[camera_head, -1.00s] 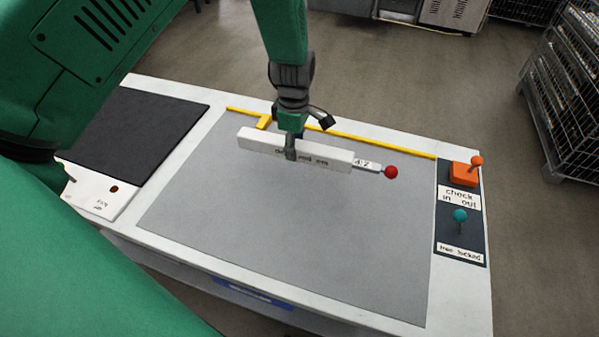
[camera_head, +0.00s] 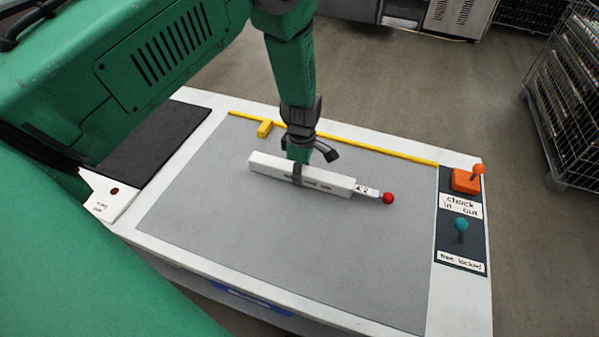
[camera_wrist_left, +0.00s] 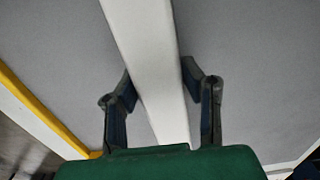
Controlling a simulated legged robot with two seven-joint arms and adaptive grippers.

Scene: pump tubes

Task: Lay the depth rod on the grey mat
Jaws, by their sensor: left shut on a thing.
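The depth rod is a long white bar (camera_head: 270,166) with a thin labelled end piece and a red ball (camera_head: 387,198) at its right end. It lies lengthwise over the middle of the grey mat (camera_head: 300,260). My left gripper (camera_head: 298,176) is shut on the bar near its middle, from above. In the left wrist view the bar (camera_wrist_left: 150,60) runs between the two fingers (camera_wrist_left: 160,85). The bar is low over the mat, but I cannot tell whether it touches. My right gripper is not in view.
A yellow strip (camera_head: 380,149) with a short yellow stub runs along the mat's back edge. A dark pad (camera_head: 160,140) lies left. A panel with an orange lever (camera_head: 466,180) and a teal knob (camera_head: 461,225) is at the right. The mat's front is clear.

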